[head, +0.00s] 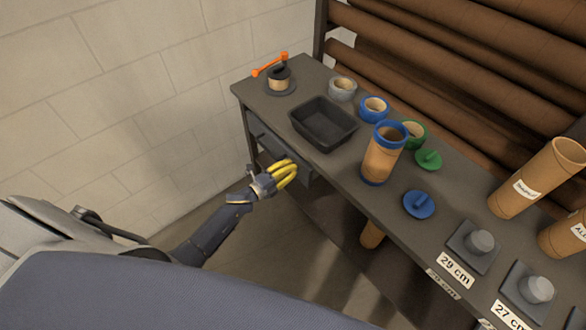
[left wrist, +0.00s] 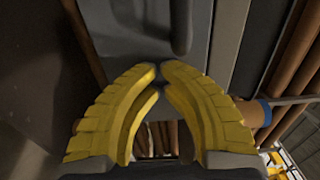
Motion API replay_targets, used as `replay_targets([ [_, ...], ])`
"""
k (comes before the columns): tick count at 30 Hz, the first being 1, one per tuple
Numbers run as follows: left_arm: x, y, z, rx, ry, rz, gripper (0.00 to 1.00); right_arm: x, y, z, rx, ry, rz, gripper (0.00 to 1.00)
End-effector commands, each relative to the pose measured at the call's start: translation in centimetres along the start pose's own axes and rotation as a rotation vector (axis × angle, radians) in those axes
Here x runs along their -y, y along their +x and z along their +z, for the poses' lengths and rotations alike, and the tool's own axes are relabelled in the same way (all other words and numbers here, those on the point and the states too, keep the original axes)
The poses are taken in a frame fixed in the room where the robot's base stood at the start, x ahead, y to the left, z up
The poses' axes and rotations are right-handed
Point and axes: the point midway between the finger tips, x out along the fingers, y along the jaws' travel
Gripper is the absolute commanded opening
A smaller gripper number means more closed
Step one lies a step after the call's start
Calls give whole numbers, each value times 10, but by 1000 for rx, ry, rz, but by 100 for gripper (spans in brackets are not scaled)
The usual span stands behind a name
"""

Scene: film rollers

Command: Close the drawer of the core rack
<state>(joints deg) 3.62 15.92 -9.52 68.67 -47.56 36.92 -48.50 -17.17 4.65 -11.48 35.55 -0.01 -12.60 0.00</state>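The drawer (head: 308,178) of the core rack is a grey front under the left part of the dark worktop (head: 345,160). In the head view I cannot tell exactly how far it stands out. My left gripper (head: 290,170) has yellow fingers and is at the drawer front, hiding part of it. In the left wrist view the grey drawer front (left wrist: 135,35) and its dark bar handle (left wrist: 181,28) lie just beyond the fingertips (left wrist: 160,70). The tips meet with nothing between them; whether they touch the front is unclear. My right gripper is out of view.
On the worktop stand a black tray (head: 322,141), a tape dispenser (head: 279,79), tape rolls, a brown tube (head: 382,160) with blue ends, and green (head: 428,160) and blue (head: 419,204) caps. Large brown rolls (head: 450,65) lie behind. The floor before the rack is clear.

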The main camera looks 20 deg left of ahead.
Motion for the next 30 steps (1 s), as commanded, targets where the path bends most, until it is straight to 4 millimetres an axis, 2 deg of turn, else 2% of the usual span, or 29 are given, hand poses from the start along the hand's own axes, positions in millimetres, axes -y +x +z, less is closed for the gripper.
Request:
replay_targets([
  [8,2,2,1,2,3,-2,0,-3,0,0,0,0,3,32],
  [14,1,-12,-1,-4,3,-1,0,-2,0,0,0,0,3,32],
  [30,0,-104,-5,-14,0,2,0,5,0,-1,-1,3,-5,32],
])
